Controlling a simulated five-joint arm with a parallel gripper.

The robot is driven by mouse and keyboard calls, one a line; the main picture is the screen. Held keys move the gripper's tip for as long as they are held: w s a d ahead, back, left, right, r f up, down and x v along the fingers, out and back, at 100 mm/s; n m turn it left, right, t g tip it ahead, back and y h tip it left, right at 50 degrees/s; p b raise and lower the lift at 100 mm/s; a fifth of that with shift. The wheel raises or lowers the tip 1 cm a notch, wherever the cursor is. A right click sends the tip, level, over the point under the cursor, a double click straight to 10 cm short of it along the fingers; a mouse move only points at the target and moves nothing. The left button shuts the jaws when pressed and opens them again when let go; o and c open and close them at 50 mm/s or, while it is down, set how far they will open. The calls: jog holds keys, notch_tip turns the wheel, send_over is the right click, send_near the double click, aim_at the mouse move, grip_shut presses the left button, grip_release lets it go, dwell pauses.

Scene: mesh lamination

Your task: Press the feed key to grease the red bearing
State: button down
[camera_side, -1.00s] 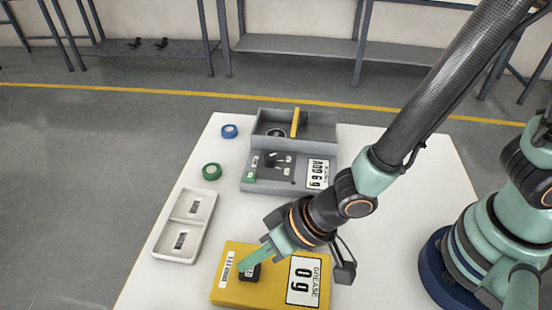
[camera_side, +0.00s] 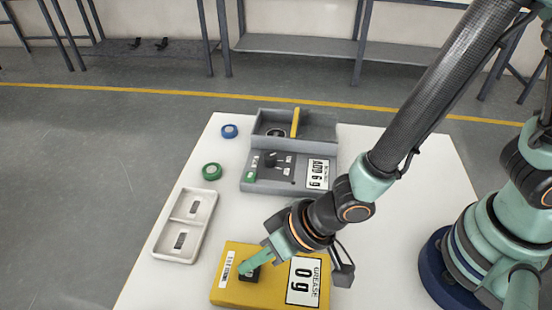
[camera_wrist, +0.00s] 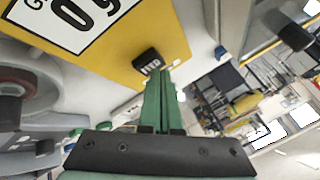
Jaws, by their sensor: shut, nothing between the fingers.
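A yellow box (camera_side: 228,290) at the front of the table has a display (camera_side: 304,280) reading "GREASE 0 g". It carries a black key (camera_side: 249,277), which also shows in the wrist view (camera_wrist: 146,60); its white lettering is too small to read surely. My gripper (camera_side: 244,267) is shut and empty. Its green fingertips are right at the key in the side view; in the wrist view the fingertips (camera_wrist: 159,76) are just beside it. I cannot tell whether they touch.
A grey unit (camera_side: 247,187) with a display reading "ADD 6 g" stands behind. A white two-compartment tray (camera_side: 160,247) lies at left. The table right of the grey unit is clear.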

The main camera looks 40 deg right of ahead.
aim_at(254, 272)
jog(key=shift+f, duration=0.45)
dwell(0.4)
dwell(0.3)
jog(key=shift+r, duration=1)
jog(key=shift+r, duration=2.5)
dwell(0.4)
notch_tip(254, 272, up, 4)
jog(key=shift+f, duration=0.1)
dwell(0.3)
